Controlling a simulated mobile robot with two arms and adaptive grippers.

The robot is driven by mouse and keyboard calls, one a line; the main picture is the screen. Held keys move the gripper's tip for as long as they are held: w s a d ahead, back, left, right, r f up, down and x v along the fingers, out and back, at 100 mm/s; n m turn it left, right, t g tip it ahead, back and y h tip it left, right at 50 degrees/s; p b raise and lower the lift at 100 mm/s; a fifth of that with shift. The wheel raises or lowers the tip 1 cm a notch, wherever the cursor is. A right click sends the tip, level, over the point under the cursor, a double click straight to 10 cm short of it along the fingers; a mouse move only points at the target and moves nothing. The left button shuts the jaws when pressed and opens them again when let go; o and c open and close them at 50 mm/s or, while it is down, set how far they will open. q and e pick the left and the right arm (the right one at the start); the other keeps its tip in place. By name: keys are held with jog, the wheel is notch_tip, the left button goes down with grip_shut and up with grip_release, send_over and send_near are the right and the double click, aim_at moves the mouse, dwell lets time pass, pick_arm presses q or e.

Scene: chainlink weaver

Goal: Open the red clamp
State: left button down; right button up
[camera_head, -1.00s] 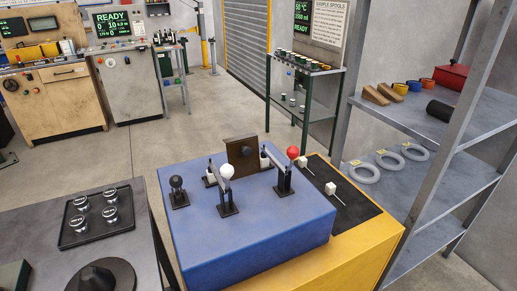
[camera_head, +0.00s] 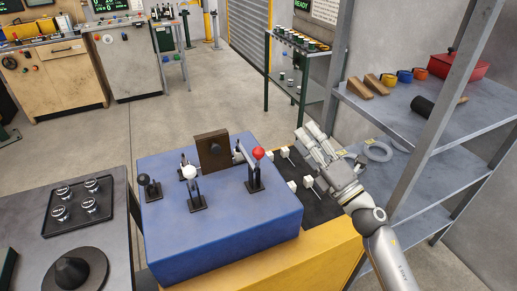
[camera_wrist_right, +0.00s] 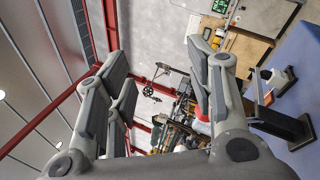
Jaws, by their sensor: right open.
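The red clamp has a red ball knob (camera_head: 258,153) on top of its dark upright and base (camera_head: 255,186), which stands on the blue block (camera_head: 220,222). Its grey arm (camera_head: 243,154) slants toward the brown plate (camera_head: 213,152). A clamp with a white ball knob (camera_head: 189,172) stands to its left. My right gripper (camera_head: 309,131) is raised to the right of the red knob, apart from it. In the right wrist view the fingers (camera_wrist_right: 160,55) are spread with nothing between them. A dark clamp base (camera_wrist_right: 286,126) shows at the right there. My left gripper is out of view.
A black mat (camera_head: 318,206) with white pieces lies beside the blue block, below my right arm. A grey shelf (camera_head: 425,120) stands close on the right. At the left a dark table holds a black tray (camera_head: 78,205) with several round pieces.

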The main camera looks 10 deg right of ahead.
aim_at(263, 151)
jog(key=a+r+n+g+y, duration=0.2)
jog(key=a+n+g+y, duration=0.55)
jog(key=n, duration=0.75)
jog(key=d+f+n+g+h+p, duration=0.1)
jog(key=d+f+n+g+h, duration=0.3)
jog(key=d+n+g+h, duration=0.15)
jog(key=shift+g+h, duration=0.3)
jog(key=shift+h, duration=0.1)
jog(key=p+x, duration=0.1)
jog(key=x, duration=0.2)
jog(key=p+x, duration=0.1)
jog(key=x, duration=0.2)
jog(key=p+x, duration=0.2)
jog(key=x, duration=0.2)
jog(key=shift+s+a+r, duration=0.35)
jog(key=shift+w+a+f, duration=0.2)
jog(key=shift+a+f, duration=0.05)
jog(key=shift+a, duration=0.1)
grip_shut()
